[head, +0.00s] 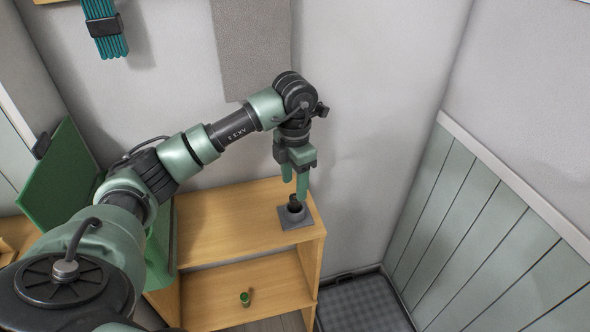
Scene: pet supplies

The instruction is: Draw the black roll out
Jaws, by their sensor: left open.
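The black roll (294,206) is small and dark and sits in a grey square holder (287,223) on the right end of the wooden shelf's top. My left gripper (295,189) points down right above the roll, its two green fingers apart. The fingertips are at or very near the top of the roll, and one finger partly covers it. I cannot tell whether they touch it. How deep the roll sits in the holder is hidden. My right gripper is out of view.
The wooden shelf (215,222) has a bare top left of the holder. A small green item (245,299) is on the lower level. A green panel (60,180) stands at left. A grey mat (362,305) lies on the floor at right. Walls close in behind and at right.

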